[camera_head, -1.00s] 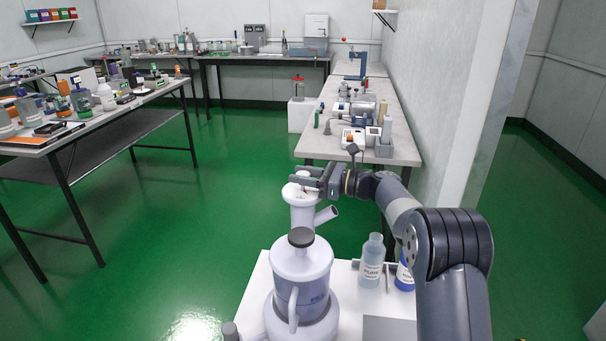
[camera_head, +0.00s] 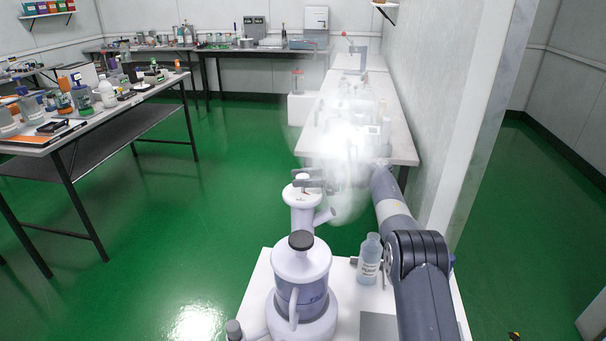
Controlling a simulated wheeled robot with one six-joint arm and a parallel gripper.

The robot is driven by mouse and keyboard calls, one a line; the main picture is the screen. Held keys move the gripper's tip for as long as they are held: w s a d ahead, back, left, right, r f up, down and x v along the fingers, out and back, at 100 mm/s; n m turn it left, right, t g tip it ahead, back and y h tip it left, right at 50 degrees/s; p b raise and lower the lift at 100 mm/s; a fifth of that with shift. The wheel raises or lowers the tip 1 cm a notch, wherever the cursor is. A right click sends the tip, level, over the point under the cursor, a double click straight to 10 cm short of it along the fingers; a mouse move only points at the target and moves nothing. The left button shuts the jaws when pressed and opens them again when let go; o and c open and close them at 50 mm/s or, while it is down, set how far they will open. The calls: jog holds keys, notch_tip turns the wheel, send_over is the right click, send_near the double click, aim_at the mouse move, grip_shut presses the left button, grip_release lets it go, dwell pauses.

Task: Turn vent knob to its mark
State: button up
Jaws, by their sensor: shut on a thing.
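The white device (camera_head: 301,262) stands on a white surface at the front, with a dark cap on its body. Behind the cap rises its white neck with a side spout. On top of the neck is the white vent knob (camera_head: 299,191), with a small reddish spot. My gripper (camera_head: 308,182) reaches in from the right and is shut on the knob. A bright white cloud (camera_head: 350,145) hides my wrist and most of my gripper; only the finger ends show. How the knob lines up with its mark is too small to tell.
A labelled bottle (camera_head: 369,259) stands right of the device, close to my arm. The right bench (camera_head: 405,148) is partly hidden by the cloud. A crowded table (camera_head: 70,140) stands at the left. Green floor (camera_head: 190,230) between them is clear.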

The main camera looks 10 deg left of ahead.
aim_at(303, 176)
jog(key=shift+r+n+g+p, duration=0.1)
jog(key=shift+n+g+p, duration=0.2)
jog(key=shift+g+p, duration=0.15)
dwell(0.5)
jog(key=o, duration=0.9)
jog(key=shift+o, duration=0.2)
notch_tip(303, 176, up, 10)
jog(key=p, duration=0.8)
jog(key=shift+p, duration=0.4)
